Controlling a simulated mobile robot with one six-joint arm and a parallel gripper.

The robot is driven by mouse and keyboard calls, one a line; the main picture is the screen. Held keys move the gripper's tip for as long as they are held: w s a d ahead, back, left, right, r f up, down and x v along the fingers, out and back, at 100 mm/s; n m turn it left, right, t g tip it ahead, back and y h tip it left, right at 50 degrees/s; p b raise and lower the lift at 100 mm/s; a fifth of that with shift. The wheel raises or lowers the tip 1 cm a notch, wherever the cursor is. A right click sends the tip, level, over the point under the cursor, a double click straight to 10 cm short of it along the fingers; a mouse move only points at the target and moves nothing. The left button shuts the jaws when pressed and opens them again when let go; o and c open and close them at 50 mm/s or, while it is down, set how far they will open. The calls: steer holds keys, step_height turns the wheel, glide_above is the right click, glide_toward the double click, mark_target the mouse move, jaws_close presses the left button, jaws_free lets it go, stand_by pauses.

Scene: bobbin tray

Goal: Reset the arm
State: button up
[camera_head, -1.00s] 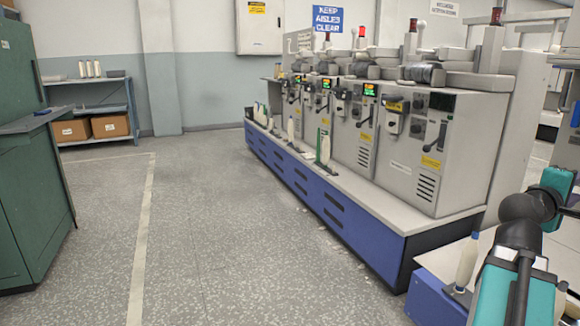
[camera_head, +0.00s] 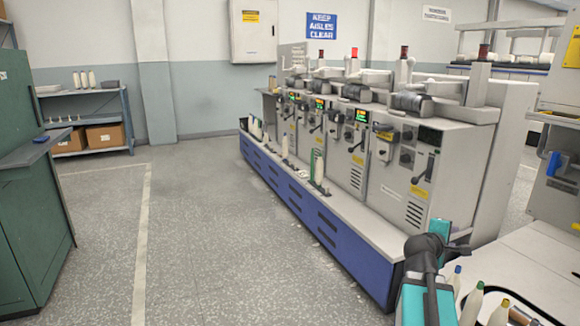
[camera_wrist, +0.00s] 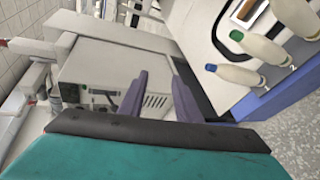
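My gripper shows in the wrist view (camera_wrist: 160,98) as two grey-purple fingers held apart, with nothing between them. In the head view my teal and dark arm is folded at the lower right, in front of the near end of the machine row; the fingertips cannot be made out there. White bobbins with coloured tips stand below and right of the arm: a blue-tipped bobbin (camera_head: 457,280) and a green-tipped bobbin (camera_head: 472,303). The wrist view also shows a green-tipped bobbin (camera_wrist: 270,45) and a blue-tipped bobbin (camera_wrist: 238,75), both apart from the fingers.
A grey winding machine (camera_head: 390,170) on a blue base (camera_head: 330,225) runs along the right. A green cabinet (camera_head: 25,215) stands at the left. A shelf (camera_head: 95,105) with bobbins and boxes is at the back. The floor aisle between is clear.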

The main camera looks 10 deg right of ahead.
steer(key=w+a+f+n+g+y+p, duration=0.1)
steer(key=w+a+f+y+p, duration=0.15)
steer(key=a+f+p, duration=0.65)
steer(key=w+a+f+n+g+y+p, duration=0.1)
steer(key=a+f+y+p, duration=0.3)
steer(key=a+f, duration=0.6)
steer(key=s+a+f+g+y+p, duration=0.1)
steer(key=s+a+f+p, duration=0.25)
steer(key=a, duration=0.35)
steer(key=s+a+f+g+y+p, duration=0.1)
steer(key=s+a+f+p, duration=0.1)
steer(key=s+a+p, duration=0.3)
steer(key=s+a+f+m+g+y+p, duration=0.2)
steer(key=s+a+f+m+g+p, duration=0.1)
steer(key=s+a, duration=0.6)
steer(key=s+a+f+m+g+y+p, duration=0.2)
steer(key=s+a+m, duration=0.4)
steer(key=s, duration=0.9)
steer(key=shift+s+a+f+g+p, duration=0.25)
steer(key=shift+a+f+g+p, duration=0.4)
steer(key=shift+a+g, duration=0.75)
steer(key=shift+d+y, duration=0.15)
steer(key=shift+y, duration=0.1)
